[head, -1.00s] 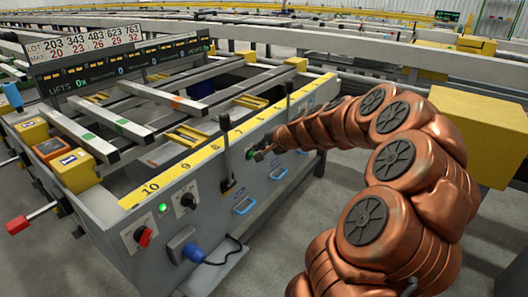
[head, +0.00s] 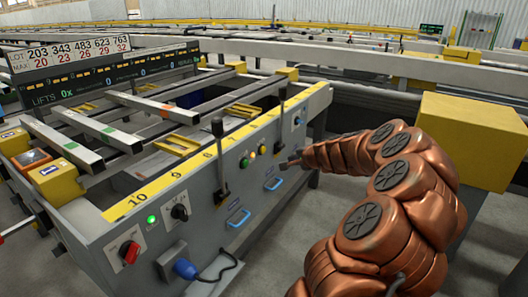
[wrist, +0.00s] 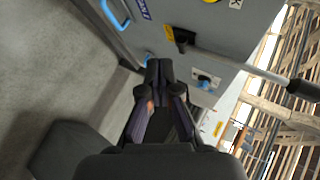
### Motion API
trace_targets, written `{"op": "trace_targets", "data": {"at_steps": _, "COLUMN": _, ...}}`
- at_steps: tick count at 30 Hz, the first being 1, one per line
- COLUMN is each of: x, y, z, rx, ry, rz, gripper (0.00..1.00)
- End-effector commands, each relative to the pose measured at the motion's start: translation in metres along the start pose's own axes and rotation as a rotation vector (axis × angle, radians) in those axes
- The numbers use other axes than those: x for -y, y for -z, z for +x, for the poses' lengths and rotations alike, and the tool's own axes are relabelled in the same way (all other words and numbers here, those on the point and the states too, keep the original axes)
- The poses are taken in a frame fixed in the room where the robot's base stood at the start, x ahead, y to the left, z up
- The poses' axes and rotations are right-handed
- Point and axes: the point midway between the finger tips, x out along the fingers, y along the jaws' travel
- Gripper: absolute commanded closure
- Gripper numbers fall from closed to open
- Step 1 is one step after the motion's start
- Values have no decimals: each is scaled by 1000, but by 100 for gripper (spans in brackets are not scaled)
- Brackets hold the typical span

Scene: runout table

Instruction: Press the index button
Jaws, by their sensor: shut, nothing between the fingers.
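In the wrist view a yellow button (wrist: 211,1) is cut off by the top edge. My gripper (head: 284,164) is to the right of the buttons and a little lower, in front of the panel and apart from them. In the wrist view my gripper (wrist: 158,66) is shut and empty.
A black-knobbed lever (head: 219,155) stands left of the buttons and another lever (head: 282,112) right of them. Blue handles (head: 273,184) stick out below. A red switch (head: 130,252) and a lit green lamp (head: 151,219) are at the near end. A yellow box (head: 470,135) stands right of my arm.

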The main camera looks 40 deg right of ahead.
Motion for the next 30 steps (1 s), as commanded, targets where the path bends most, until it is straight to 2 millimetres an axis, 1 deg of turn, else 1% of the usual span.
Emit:
{"op": "trace_targets", "data": {"at_steps": 5, "x": 8, "y": -7, "z": 10, "rx": 0, "ry": -1, "rz": -1, "gripper": 100}}
{"op": "trace_targets", "data": {"at_steps": 16, "x": 30, "y": -31, "z": 41, "rx": 2, "ry": 0, "rz": -1, "gripper": 100}}
{"op": "trace_targets", "data": {"at_steps": 21, "x": 38, "y": -38, "z": 51, "rx": 2, "ry": -1, "rz": -1, "gripper": 100}}
{"op": "trace_targets", "data": {"at_steps": 30, "x": 43, "y": -43, "z": 59, "rx": 0, "ry": -1, "rz": 1, "gripper": 100}}
